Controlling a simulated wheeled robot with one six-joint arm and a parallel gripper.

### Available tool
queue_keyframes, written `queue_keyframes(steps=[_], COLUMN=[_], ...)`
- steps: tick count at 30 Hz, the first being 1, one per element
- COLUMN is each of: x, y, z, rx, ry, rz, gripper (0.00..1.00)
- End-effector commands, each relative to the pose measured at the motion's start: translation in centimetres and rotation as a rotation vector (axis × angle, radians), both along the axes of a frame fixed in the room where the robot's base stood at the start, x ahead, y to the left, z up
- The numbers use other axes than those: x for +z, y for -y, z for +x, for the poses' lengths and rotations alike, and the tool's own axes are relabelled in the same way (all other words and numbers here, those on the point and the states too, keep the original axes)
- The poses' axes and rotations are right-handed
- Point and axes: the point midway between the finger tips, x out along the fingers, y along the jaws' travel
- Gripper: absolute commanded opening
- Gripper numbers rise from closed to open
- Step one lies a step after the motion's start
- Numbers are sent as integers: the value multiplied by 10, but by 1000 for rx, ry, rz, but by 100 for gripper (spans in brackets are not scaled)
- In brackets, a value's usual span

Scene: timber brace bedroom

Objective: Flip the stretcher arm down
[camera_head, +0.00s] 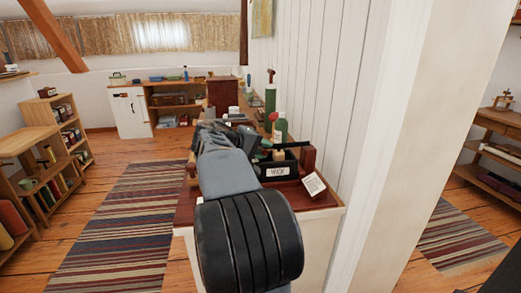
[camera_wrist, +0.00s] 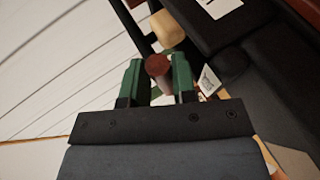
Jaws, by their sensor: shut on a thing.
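In the wrist view, the green fingers of my gripper (camera_wrist: 157,82) are closed around a round-ended red-brown piece (camera_wrist: 157,65). It looks like a wooden bar or knob seen end-on. I cannot tell whether it is the stretcher arm, since the rest of it is hidden by the gripper. In the head view, my arm reaches over a narrow red-brown bench top (camera_head: 325,198) and hides much of it. My fingertips cannot be made out clearly there.
A black box labelled "WICK" (camera_head: 278,171) stands beside my arm, near a red-brown post (camera_head: 308,157) and a white card (camera_head: 314,185). Green bottles (camera_head: 280,130) stand behind. A white plank wall (camera_head: 320,85) closes the right side. Striped rug floor (camera_head: 120,230) is clear at left.

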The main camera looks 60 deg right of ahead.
Motion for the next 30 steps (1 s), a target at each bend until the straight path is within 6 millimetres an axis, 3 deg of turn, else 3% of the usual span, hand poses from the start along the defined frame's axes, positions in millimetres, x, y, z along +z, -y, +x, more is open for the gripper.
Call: queue_keyframes(steps=[1,12,13,18,30], x=[-9,-12,-12,-12,-7], y=[1,1,1,0,-1], z=[-2,-2,-2,-2,1], rx=[-10,-12,-12,-9,-2], ry=[-8,-12,-12,-12,-11], rz=[17,21,20,20,20], gripper=[0,0,28,44,45])
